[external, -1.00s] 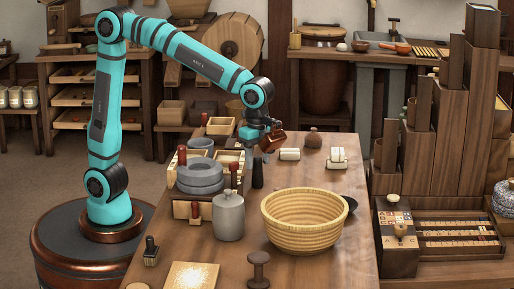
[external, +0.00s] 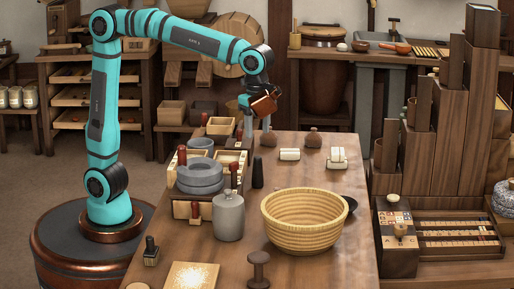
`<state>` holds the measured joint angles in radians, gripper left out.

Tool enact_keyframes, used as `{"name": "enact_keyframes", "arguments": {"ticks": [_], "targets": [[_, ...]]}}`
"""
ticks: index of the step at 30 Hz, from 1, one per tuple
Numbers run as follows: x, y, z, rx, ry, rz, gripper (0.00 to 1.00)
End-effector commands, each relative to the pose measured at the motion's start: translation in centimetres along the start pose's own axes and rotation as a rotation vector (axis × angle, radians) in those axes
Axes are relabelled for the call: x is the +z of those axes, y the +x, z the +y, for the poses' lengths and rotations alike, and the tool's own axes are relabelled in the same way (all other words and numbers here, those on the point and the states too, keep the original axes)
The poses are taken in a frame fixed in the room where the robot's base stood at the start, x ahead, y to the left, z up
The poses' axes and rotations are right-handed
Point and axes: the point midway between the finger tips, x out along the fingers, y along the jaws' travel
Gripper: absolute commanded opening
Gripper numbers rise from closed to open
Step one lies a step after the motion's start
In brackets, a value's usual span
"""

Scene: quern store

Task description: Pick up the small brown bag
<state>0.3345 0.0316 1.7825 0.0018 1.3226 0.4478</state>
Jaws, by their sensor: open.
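White blocks (external: 289,154) and another white item (external: 337,158) lie in front of the bags. A dark upright piece (external: 257,174), grey stone discs (external: 200,180), a grey lidded jar (external: 228,216) and a woven basket (external: 304,220) stand nearer on the table (external: 330,268).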

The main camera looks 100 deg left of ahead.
Motion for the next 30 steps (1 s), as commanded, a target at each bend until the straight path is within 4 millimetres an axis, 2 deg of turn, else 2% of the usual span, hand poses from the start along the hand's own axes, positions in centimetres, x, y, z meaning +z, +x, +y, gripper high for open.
{"name": "enact_keyframes", "arguments": {"ticks": [4, 8, 19, 30], "targets": [[1.4, -1.2, -0.3, -0.029, -0.034, 0.060, 0.50], [3.8, -3.1, -0.9, -0.080, -0.097, 0.170, 0.50], [11.9, -8.8, -1.7, -0.244, -0.294, 0.535, 0.50], [20.6, -13.7, -0.6, -0.399, -0.465, 0.909, 0.50]]}}
